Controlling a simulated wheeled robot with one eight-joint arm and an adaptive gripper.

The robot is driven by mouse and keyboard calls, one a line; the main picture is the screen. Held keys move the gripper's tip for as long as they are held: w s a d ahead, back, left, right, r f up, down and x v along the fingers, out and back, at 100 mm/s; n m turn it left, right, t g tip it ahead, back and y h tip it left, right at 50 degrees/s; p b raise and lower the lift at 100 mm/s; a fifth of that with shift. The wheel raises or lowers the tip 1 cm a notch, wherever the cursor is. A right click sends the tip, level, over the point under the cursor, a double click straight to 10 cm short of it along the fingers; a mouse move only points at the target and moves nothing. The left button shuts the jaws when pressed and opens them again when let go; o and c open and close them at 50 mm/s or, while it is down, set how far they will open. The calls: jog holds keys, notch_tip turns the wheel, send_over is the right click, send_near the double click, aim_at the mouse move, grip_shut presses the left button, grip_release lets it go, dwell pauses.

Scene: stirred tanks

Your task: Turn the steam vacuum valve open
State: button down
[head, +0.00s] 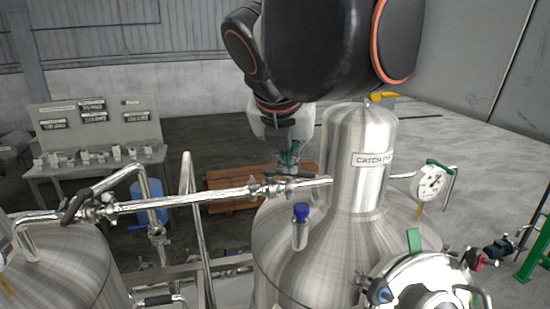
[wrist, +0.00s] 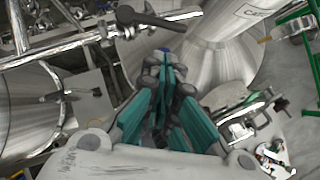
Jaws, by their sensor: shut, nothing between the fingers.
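A horizontal steel pipe (head: 190,201) runs between the left tank and the catch pot. A valve (head: 268,189) with a dark lever sits on it near the catch pot; a black lever (wrist: 155,18) shows at the upper middle of the wrist view. A second valve with a black lever (head: 77,207) is at the pipe's left end. I see no label telling which is the steam vacuum valve. My gripper (head: 290,160) is shut and empty, pointing down just above or behind the right-hand valve; contact cannot be told. Its green-padded fingers (wrist: 172,75) meet in the wrist view.
The labelled catch pot (head: 350,190) stands right of my gripper, with a gauge (head: 428,183) beyond it. A blue-capped fitting (head: 301,213) rises from the tank top (head: 280,240) below the pipe. A bench (head: 95,163) with small items stands at the back left.

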jog(key=b+x, duration=0.1)
jog(key=x, duration=0.2)
jog(key=b+x, duration=0.2)
jog(key=x, duration=0.2)
jog(key=w+r+b+x, duration=0.1)
jog(key=b+x, duration=0.1)
jog(key=x, duration=0.1)
jog(key=shift+w+d+f, duration=0.2)
jog(key=shift+f, duration=0.1)
jog(key=shift+w+d, duration=0.9)
jog(key=shift+w, duration=0.3)
jog(key=shift+a, duration=0.1)
